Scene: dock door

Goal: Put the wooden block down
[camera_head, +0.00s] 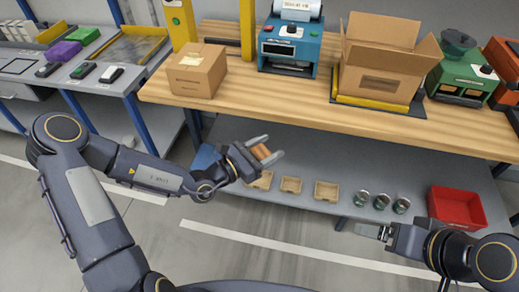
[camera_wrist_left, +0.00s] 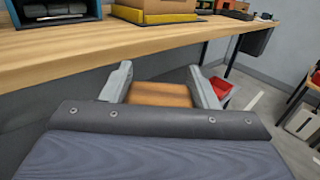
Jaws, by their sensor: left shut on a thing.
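The wooden block (camera_head: 261,152) is orange-brown and held between the fingers of my left gripper (camera_head: 265,153). In the left wrist view the block (camera_wrist_left: 160,94) fills the space between both grey fingertips (camera_wrist_left: 160,84). The left gripper is in front of the wooden workbench (camera_head: 300,104), apart from its front edge, with the lower shelf behind and below it in the head view. My right gripper (camera_head: 372,232) is at the lower right, in front of the lower shelf. Its fingers are small and seen from the side, so its opening is unclear.
On the bench stand a closed carton (camera_head: 197,70), a blue label printer (camera_head: 290,45), an open carton (camera_head: 385,60) and a green device (camera_head: 462,75). The lower shelf (camera_head: 335,160) holds small trays, several jars and a red bin (camera_head: 457,207).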

